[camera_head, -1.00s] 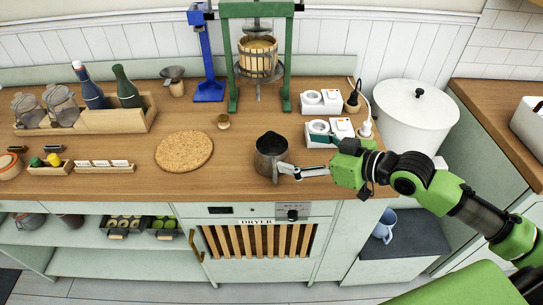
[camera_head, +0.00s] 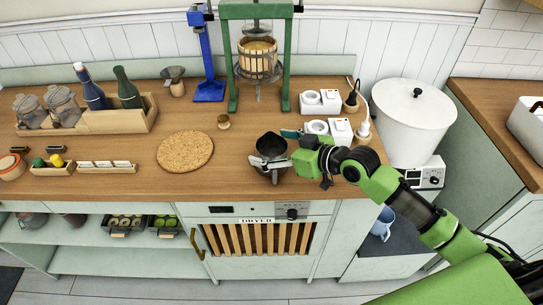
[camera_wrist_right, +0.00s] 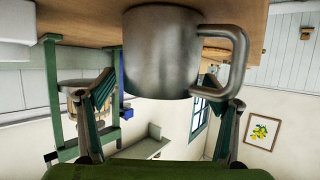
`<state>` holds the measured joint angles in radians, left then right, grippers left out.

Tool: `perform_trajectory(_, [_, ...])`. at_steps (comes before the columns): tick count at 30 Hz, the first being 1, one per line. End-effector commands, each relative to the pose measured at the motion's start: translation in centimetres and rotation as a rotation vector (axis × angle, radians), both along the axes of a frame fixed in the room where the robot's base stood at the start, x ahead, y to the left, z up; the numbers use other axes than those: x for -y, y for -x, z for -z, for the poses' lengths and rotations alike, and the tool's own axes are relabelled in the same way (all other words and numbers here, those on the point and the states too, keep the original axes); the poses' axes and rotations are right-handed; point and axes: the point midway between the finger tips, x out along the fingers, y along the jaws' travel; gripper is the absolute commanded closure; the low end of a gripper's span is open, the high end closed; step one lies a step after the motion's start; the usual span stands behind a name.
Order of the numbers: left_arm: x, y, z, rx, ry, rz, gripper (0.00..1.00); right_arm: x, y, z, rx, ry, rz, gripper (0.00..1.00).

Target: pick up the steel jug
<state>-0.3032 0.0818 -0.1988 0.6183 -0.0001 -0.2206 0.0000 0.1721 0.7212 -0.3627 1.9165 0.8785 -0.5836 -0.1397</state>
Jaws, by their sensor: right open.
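The steel jug (camera_head: 271,145) stands upright on the wooden counter near its front edge, above the dryer. My right gripper (camera_head: 275,163) reaches in from the right, with its fingers low across the near side of the jug, hiding much of its body. In the right wrist view the jug (camera_wrist_right: 160,55) is large, with its handle (camera_wrist_right: 238,60) on the right. The open fingers (camera_wrist_right: 165,110) show to either side of it, with the handle near the right finger. I cannot tell whether either finger touches the jug. My left gripper is not in view.
White socket boxes (camera_head: 322,103) stand behind my right arm. A green-framed press (camera_head: 257,60) stands at the back. The counter between mat and jug is clear.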

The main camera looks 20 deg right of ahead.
Motion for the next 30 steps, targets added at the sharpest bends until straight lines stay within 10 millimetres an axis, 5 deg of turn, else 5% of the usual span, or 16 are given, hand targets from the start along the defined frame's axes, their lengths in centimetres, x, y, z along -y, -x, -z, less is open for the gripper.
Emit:
perform_trajectory(4, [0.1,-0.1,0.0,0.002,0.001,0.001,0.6,0.0,0.0,0.0,0.0,0.0,0.0,0.2])
perform_trajectory(9, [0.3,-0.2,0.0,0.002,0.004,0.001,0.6,0.0,0.0,0.0,0.0,0.0,0.0,0.64])
perform_trajectory(22, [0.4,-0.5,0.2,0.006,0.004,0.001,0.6,0.0,0.0,-0.6,0.004,-0.001,0.0,0.65])
perform_trajectory(30, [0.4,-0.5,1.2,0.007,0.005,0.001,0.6,0.6,0.7,-4.2,0.007,0.003,0.0,0.65])
